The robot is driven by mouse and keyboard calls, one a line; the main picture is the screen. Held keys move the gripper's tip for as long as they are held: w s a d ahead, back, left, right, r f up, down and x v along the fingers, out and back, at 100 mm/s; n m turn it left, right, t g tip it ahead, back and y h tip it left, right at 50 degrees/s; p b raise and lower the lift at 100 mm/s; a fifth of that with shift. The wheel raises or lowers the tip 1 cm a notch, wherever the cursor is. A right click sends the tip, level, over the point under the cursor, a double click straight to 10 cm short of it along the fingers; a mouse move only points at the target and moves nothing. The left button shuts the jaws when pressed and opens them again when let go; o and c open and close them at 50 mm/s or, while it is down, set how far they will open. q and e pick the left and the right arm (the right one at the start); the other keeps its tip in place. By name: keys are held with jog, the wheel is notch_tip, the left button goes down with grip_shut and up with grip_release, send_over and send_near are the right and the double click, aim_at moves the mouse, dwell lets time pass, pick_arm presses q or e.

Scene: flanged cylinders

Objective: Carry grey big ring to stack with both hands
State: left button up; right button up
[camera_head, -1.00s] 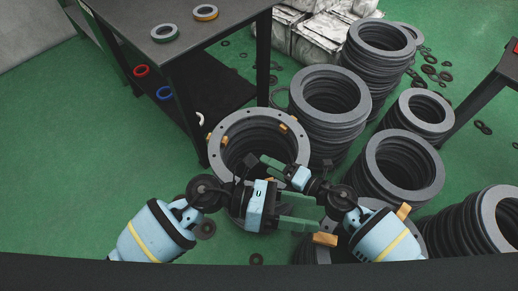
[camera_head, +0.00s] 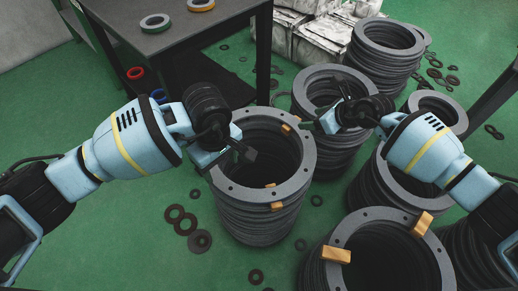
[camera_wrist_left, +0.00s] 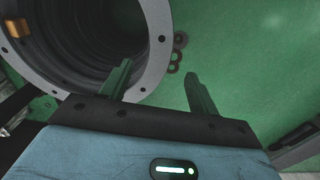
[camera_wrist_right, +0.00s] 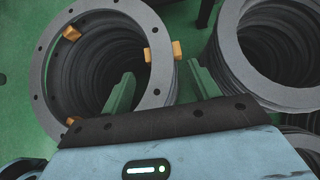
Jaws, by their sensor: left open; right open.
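A grey big ring (camera_head: 308,158) with bolt holes lies on top of the middle stack. Orange blocks (camera_head: 277,206) sit at its rim. My left gripper (camera_head: 240,153) is open at the ring's left side. In the left wrist view its fingers (camera_wrist_left: 158,85) stand apart near the ring's rim (camera_wrist_left: 158,60). My right gripper (camera_head: 312,126) is open at the ring's upper right. In the right wrist view its fingers (camera_wrist_right: 160,85) are apart near the rim (camera_wrist_right: 163,75) and an orange block (camera_wrist_right: 149,53). Contact cannot be told. Another holed stack (camera_head: 375,217) with orange blocks stands at front right.
Several plain grey ring stacks (camera_head: 332,75) crowd the right. Small flat rings (camera_head: 181,219) lie on the floor.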

aim_at(226, 183)
jog(key=shift+a, duration=0.1)
pick_arm(q)
jog(key=shift+f, duration=0.55)
pick_arm(e)
jog(key=shift+w+a+f, duration=0.25)
jog(key=shift+f, duration=0.1)
pick_arm(q)
jog(key=shift+f, duration=3.35)
pick_arm(e)
jog(key=shift+x, duration=3.3)
pick_arm(q)
grip_shut()
pick_arm(e)
grip_shut()
pick_arm(q)
jog(key=shift+w+d+r, duration=0.1)
jog(key=shift+r, duration=0.15)
pick_arm(e)
jog(key=shift+w+r, duration=0.2)
jog(key=shift+r, duration=0.05)
